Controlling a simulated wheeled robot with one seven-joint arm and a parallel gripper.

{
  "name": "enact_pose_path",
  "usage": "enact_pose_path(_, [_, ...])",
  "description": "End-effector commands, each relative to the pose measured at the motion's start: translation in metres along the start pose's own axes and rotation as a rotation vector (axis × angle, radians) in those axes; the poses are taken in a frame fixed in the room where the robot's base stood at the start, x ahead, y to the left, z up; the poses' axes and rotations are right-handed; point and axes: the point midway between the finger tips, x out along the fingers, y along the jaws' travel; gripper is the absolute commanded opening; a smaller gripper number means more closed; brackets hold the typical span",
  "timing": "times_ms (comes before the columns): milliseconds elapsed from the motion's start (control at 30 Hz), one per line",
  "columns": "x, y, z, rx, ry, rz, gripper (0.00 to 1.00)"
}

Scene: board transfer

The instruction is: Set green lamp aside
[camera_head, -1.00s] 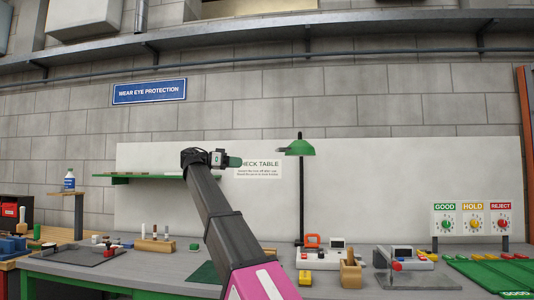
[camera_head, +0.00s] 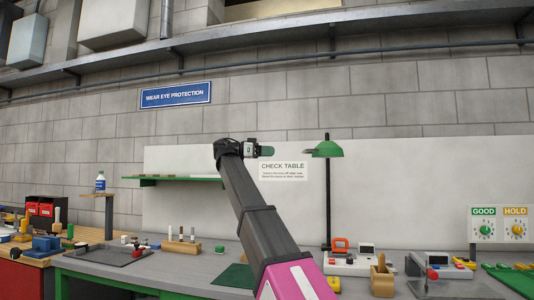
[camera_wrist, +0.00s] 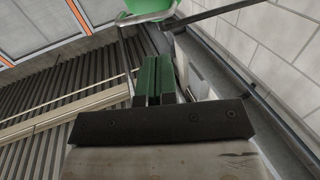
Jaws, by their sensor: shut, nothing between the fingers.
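The green lamp (camera_head: 324,149) stands on a thin dark upright post at the back of the grey table, right of my arm in the head view. Its shade is green and points left, with a paler underside. Part of a green rounded shape, likely the lamp shade (camera_wrist: 146,8), shows at the top of the wrist view. My gripper (camera_head: 267,151) is raised high to the left of the shade, with a clear gap in the head view. Its green fingers (camera_wrist: 153,82) are together in the wrist view and hold nothing. My arm hides part of the table.
On the grey table (camera_head: 215,262) are a wooden block with pegs (camera_head: 181,246), a dark tray (camera_head: 108,255), a wooden holder (camera_head: 382,278) and testers (camera_head: 352,262). A green shelf (camera_head: 180,180) is on the wall behind. A wooden bench (camera_head: 35,259) with red bins (camera_head: 42,207) adjoins at left.

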Motion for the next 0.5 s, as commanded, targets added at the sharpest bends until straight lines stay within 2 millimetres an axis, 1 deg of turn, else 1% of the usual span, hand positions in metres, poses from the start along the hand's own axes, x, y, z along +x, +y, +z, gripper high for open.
enact_pose_path(33, [0.012, 0.002, 0.001, 0.0, 0.0, 0.003, 0.0])
enact_pose_path(300, [0.062, 0.001, 0.001, 0.0, 0.0, 0.002, 0.0])
enact_pose_path(500, [0.089, 0.001, 0.001, 0.0, -0.001, 0.0, 0.0])
